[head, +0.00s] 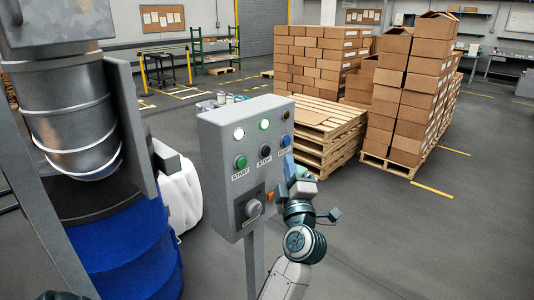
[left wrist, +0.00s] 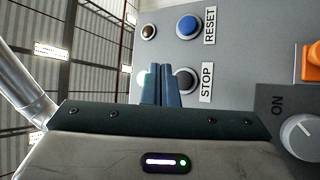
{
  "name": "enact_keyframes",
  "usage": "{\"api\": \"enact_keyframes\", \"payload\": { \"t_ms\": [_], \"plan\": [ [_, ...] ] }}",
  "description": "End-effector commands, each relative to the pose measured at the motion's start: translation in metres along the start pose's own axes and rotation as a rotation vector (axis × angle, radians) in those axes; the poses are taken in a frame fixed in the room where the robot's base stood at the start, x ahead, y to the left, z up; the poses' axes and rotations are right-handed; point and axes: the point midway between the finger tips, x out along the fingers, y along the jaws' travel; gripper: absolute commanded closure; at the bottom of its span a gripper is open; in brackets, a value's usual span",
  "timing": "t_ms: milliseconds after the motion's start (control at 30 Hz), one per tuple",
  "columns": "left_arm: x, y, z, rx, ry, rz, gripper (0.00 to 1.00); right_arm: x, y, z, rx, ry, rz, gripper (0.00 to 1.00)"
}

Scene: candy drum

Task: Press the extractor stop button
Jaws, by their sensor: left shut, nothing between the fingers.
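The grey control box (head: 245,150) stands on a post in the middle of the head view. Its black STOP button (head: 265,151) sits between the green START button (head: 240,162) and the blue RESET button (head: 286,140). My left gripper (head: 289,162) is shut and empty, in front of the box's right side. In the left wrist view, its blue fingertips (left wrist: 160,82) overlap the edge of the STOP button (left wrist: 186,82) and a lit green lamp (left wrist: 143,77). The RESET button (left wrist: 187,27) is clear. I cannot tell whether the fingertips touch the panel.
An orange switch (head: 270,196) and a rotary knob (head: 253,208) sit lower on the box. A blue drum (head: 130,255) and a white container (head: 181,195) stand to the left. Pallets (head: 325,130) and stacked cartons (head: 405,95) stand behind. Floor at right is clear.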

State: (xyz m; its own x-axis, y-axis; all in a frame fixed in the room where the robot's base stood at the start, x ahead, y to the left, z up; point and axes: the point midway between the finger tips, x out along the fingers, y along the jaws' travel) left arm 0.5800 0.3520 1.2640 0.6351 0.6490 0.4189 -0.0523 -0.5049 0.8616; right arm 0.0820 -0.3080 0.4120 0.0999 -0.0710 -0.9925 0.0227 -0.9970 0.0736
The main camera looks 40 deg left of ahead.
Motion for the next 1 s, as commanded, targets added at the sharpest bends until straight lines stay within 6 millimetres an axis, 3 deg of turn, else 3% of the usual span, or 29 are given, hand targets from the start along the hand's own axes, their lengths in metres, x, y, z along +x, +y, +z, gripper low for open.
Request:
{"api": "enact_keyframes", "payload": {
  "t_ms": [67, 333, 1000],
  "plan": [
    [0.007, -0.006, -0.005, 0.003, 0.001, 0.004, 1.00, 0.004, 0.001, 0.000, 0.000, 0.000, 0.001, 0.64],
    [0.025, -0.017, -0.018, 0.003, -0.001, 0.000, 1.00, -0.010, 0.005, -0.001, -0.002, 0.000, 0.004, 0.64],
    [0.028, -0.021, -0.020, 0.000, -0.001, -0.001, 1.00, -0.011, 0.005, -0.002, -0.002, 0.001, 0.005, 0.64]
  ]
}}
